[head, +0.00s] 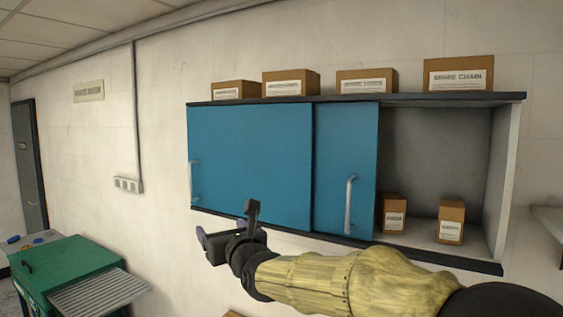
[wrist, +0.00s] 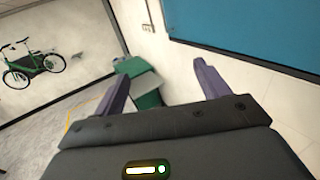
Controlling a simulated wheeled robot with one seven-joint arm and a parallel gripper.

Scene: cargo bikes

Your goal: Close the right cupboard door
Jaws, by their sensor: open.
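The wall cupboard has two blue sliding doors. The right cupboard door (head: 346,170) sits partly behind the left door (head: 250,165), and the cupboard's right part stands open. The right door has a vertical silver handle (head: 349,204); the left door has a similar handle (head: 194,182) at its left edge. My gripper (head: 225,226) is open and empty, in front of the lower part of the left door, left of the right door's handle. In the wrist view my gripper's fingers (wrist: 160,88) are spread apart, with a blue door (wrist: 245,30) at upper right.
Two small boxes (head: 394,214) (head: 451,221) stand inside the open part. Several cardboard boxes (head: 458,74) stand on the cupboard top. A green chest (head: 70,268) is at lower left, and a green bike (wrist: 35,62) shows in the wrist view.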

